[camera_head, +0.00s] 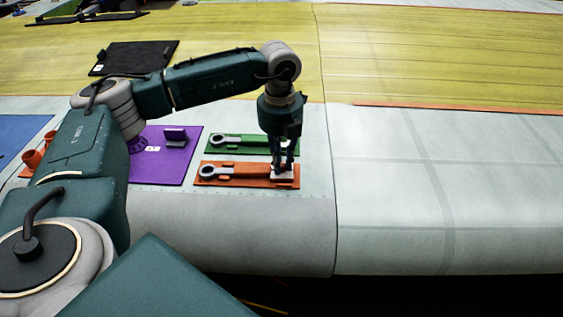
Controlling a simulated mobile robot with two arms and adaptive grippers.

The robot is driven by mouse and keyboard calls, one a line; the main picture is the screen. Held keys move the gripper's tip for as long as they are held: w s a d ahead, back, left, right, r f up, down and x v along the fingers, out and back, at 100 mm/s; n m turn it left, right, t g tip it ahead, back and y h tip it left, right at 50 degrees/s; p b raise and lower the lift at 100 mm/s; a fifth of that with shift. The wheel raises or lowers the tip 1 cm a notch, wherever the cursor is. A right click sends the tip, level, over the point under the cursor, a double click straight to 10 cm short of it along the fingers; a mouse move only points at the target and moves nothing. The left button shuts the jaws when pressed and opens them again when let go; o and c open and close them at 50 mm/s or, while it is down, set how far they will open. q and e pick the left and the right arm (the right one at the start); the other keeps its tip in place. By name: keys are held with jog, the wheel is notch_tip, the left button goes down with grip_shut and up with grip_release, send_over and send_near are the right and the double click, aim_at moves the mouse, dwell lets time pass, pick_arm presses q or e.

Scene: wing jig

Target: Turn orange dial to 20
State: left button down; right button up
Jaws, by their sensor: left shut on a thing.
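An orange board (240,181) lies on the pale wing surface. A long dial lever with a round ring (208,171) at its left end lies along this orange board. My left gripper (283,169) points down over the right end of the orange board. It is shut on a part of the orange dial there, next to a small white plate (284,177). The fingers hide most of what they hold, and the dial's numbers are too small to read. My right gripper is not in view.
A green board (238,140) with a similar ringed lever lies just behind the orange one. A purple board (172,160) with an upright block lies to the left. A black mat (133,57) lies on the yellow panel behind. The pale wing surface (400,190) at the right is clear.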

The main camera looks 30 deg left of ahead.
pick_arm(q)
jog(key=n+b, duration=0.2)
jog(key=n, duration=0.1)
jog(key=shift+f, duration=0.15)
jog(key=shift+n+b, duration=1)
jog(key=shift+n, duration=1.1)
jog(key=shift+r, duration=0.2)
jog(key=c, duration=1.6)
grip_release()
jog(key=shift+c, duration=0.2)
notch_tip(320, 180, up, 12)
jog(key=shift+s, duration=0.15)
